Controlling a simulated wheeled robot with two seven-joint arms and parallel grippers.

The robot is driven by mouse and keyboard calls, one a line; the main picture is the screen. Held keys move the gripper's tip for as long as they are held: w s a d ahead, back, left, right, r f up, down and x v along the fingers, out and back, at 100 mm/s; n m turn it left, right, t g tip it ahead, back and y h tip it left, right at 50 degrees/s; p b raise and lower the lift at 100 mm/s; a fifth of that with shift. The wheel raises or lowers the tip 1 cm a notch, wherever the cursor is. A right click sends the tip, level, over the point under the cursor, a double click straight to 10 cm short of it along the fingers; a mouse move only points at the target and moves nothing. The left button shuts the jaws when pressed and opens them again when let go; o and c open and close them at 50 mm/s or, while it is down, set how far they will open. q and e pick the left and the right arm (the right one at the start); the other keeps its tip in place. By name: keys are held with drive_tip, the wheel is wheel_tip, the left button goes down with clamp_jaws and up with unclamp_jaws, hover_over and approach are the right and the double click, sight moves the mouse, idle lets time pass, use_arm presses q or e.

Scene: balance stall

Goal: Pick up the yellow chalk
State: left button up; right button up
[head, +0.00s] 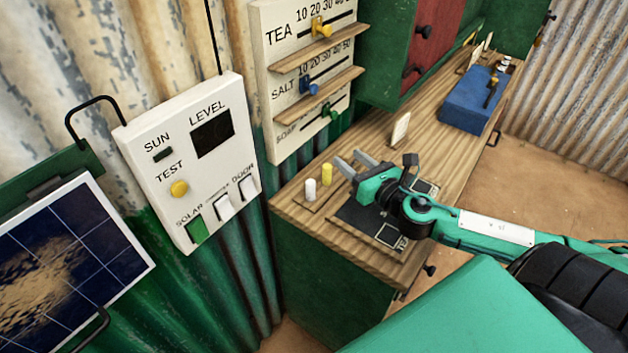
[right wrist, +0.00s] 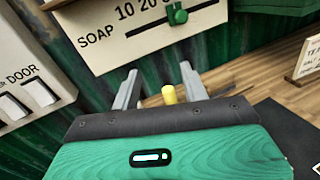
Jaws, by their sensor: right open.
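The yellow chalk (head: 326,174) stands upright on a small wooden board on the counter, beside a white chalk (head: 310,189). In the right wrist view the yellow chalk (right wrist: 169,94) shows between the two fingers, beyond the gripper's body, with its lower part hidden. My right gripper (head: 356,163) is open and empty, just to the right of the yellow chalk in the head view; its fingers (right wrist: 157,88) point toward the wall. I cannot tell whether the chalk is between the fingertips or beyond them. My left gripper is not in view.
The wooden counter (head: 440,130) carries a dark slate (head: 362,222), a small upright card (head: 400,130) and a blue box (head: 470,100). A price board with sliders (head: 290,140) and a switch panel (head: 160,135) hang on the wall close by. A solar panel (head: 65,265) is at left.

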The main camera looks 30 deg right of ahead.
drive_tip(key=n+y, duration=0.1)
drive_tip(key=n, duration=0.1)
drive_tip(key=b, duration=0.2)
approach(330, 171)
drive_tip(key=w, duration=0.3)
drive_tip(key=shift+w+a+f, duration=0.25)
drive_tip(key=shift+w+f, duration=0.1)
drive_tip(key=shift+f, duration=0.05)
drive_tip(key=shift+w+r, duration=0.4)
drive_tip(key=shift+r, duration=0.1)
drive_tip(key=shift+w+a+f+p, duration=0.15)
drive_tip(key=shift+w+p, duration=0.15)
drive_tip(key=shift+w, duration=0.7)
drive_tip(key=w, duration=0.1)
drive_tip(key=w+p, duration=0.1)
drive_tip(key=w, duration=0.1)
drive_tip(key=shift+w+a, duration=0.3)
drive_tip(key=shift+w, duration=0.45)
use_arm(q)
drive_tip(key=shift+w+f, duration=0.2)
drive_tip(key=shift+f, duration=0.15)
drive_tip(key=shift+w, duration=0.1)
